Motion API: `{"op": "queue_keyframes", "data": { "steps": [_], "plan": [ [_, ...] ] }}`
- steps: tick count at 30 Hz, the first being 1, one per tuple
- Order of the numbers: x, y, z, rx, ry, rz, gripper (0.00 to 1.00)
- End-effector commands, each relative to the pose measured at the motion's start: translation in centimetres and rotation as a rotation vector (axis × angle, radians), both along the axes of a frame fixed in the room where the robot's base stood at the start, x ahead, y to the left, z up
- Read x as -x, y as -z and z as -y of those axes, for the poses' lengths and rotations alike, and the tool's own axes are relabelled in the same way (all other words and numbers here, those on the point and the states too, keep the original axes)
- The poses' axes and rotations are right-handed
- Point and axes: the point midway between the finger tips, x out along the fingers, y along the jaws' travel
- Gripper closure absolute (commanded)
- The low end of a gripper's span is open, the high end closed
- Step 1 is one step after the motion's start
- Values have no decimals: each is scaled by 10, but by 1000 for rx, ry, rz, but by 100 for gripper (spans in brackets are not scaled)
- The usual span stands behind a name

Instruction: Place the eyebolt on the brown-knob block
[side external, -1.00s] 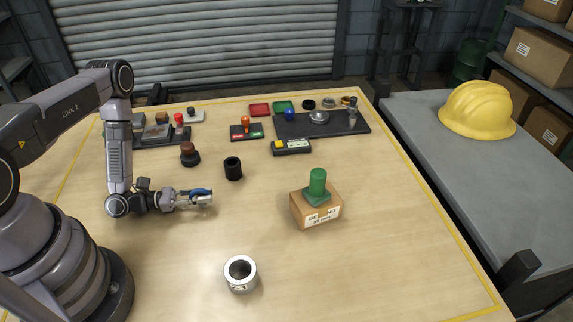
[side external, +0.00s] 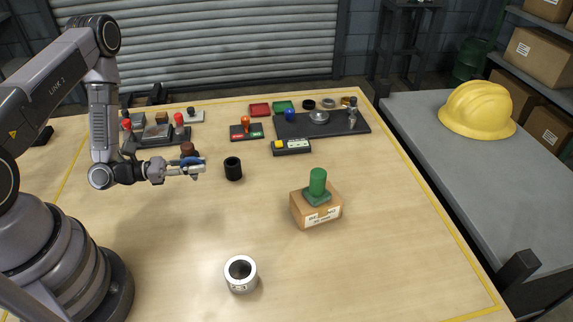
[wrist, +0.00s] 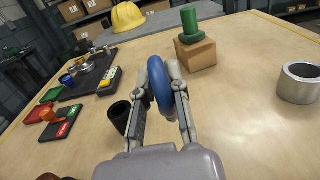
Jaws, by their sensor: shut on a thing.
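The blue ring of the eyebolt (wrist: 158,84) stands upright between the fingers of my gripper (wrist: 163,98) in the wrist view. My gripper (side external: 194,168) is shut on it and holds it above the table, at centre left in the side view. The eyebolt's shank is hidden or too small to make out. A dark brown knob (side external: 188,149), which looks like the brown-knob block, shows just behind my gripper; its base is hidden there. Only a brown edge (wrist: 48,177) shows at the bottom left of the wrist view.
A black cylinder (side external: 233,169) stands right of my gripper. A green part (side external: 317,184) sits on a cardboard box (side external: 300,210). A silver ring (side external: 240,275) stands in front. Trays, switches and a dark plate (side external: 350,123) fill the back. The table's front middle is mostly clear.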

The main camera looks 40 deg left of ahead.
Motion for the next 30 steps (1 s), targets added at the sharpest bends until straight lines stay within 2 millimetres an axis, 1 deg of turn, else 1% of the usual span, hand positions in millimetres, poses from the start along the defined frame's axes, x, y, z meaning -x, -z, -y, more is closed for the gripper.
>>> {"op": "queue_keyframes", "data": {
  "steps": [2, 5, 6, 9, 12, 15, 17, 19, 22, 26, 30],
  "plan": [
    [-11, -8, -13, -7, -26, 4, 100],
    [-33, -14, -42, -17, -80, 2, 100],
    [-43, -17, -56, -20, -107, 1, 100],
    [-65, -26, -91, -20, -172, -4, 100],
    [-82, -37, -121, -15, -227, -6, 100],
    [-92, -45, -141, -10, -264, -7, 100],
    [-95, -45, -148, -6, -278, -10, 100],
    [-97, -37, -153, -3, -287, -12, 100],
    [-97, -20, -153, 0, -289, -15, 100],
    [-97, -5, -153, -2, -288, -11, 100],
    [-97, 15, -153, -1, -287, -12, 100]
  ]
}}
